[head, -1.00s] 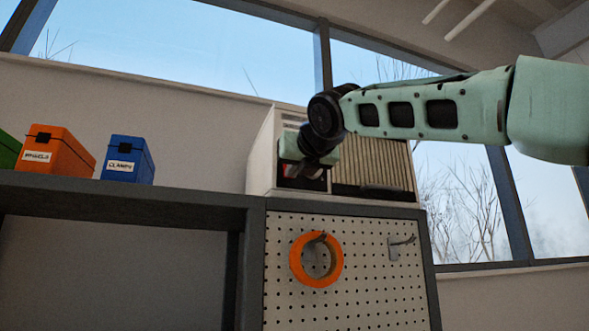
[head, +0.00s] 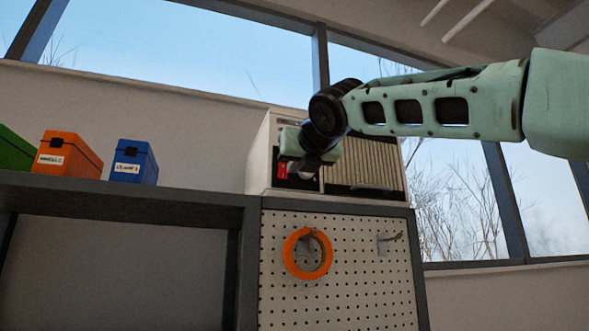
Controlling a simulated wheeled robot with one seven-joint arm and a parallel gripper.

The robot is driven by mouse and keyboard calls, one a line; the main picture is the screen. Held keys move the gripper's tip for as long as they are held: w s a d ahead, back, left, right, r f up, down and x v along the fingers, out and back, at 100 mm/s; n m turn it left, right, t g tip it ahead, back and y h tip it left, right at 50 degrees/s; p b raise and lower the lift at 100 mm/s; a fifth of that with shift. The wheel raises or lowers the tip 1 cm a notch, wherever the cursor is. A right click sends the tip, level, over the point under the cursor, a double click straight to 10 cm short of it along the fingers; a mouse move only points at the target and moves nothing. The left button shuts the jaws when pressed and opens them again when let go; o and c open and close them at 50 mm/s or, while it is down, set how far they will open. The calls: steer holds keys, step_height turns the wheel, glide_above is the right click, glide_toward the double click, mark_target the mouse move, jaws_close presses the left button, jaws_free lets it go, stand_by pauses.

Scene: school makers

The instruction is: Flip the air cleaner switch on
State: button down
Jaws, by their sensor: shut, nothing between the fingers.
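The air cleaner (head: 260,160) is a white box with a ribbed grille (head: 365,165), standing on top of the pegboard cabinet. Its red switch (head: 282,169) shows on a dark panel at the lower left of its front, just left of my gripper's tip. My gripper (head: 308,170) is shut and empty in front of that panel, hiding part of it. I cannot tell whether it touches the switch, or which way the switch is set. My arm reaches in from the right across the cleaner's upper front.
A pegboard (head: 345,285) below the cleaner carries an orange tape roll (head: 307,254) and a metal hook (head: 390,238). Blue (head: 134,162), orange (head: 68,155) and green (head: 14,153) boxes stand on the grey shelf (head: 130,205) at left. Windows lie behind.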

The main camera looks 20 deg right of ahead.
steer(key=s+f+b, duration=0.1)
steer(key=s+b, duration=0.2)
steer(key=s, duration=0.5)
steer(key=shift+f, duration=0.1)
stand_by(0.4)
